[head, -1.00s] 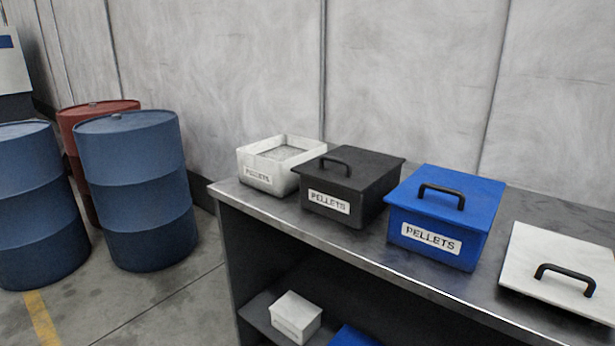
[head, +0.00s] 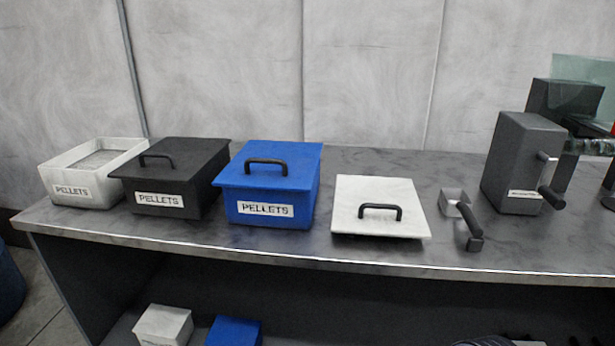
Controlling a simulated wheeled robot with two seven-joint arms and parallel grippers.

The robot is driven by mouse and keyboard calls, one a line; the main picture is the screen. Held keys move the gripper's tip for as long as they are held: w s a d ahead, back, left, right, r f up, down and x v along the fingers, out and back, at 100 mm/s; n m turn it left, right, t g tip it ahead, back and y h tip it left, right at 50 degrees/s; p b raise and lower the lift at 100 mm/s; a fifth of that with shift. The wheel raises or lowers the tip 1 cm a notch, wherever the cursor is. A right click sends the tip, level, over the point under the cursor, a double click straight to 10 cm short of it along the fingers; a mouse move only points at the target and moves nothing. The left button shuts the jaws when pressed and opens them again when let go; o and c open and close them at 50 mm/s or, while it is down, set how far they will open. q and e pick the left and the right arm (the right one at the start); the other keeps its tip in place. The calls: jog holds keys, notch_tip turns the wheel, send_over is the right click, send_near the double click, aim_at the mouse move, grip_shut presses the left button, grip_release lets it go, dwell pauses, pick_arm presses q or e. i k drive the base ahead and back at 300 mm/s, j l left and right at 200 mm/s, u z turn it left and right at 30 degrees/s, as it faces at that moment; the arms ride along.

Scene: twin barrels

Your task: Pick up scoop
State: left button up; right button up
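A small grey metal scoop (head: 453,203) with a black handle (head: 469,225) lies on the workbench, right of the white lid. Its handle points toward the bench's front edge. Neither of my grippers can be made out in the head view.
The workbench (head: 320,252) holds an open white pellet bin (head: 68,198), a lidded black bin (head: 158,210), a lidded blue bin (head: 262,222) and a loose white lid (head: 378,222). A dark grey machine with a crank (head: 510,165) stands right of the scoop. The front strip is clear.

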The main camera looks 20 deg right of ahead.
aim_at(463, 214)
jog(key=z, duration=1.7)
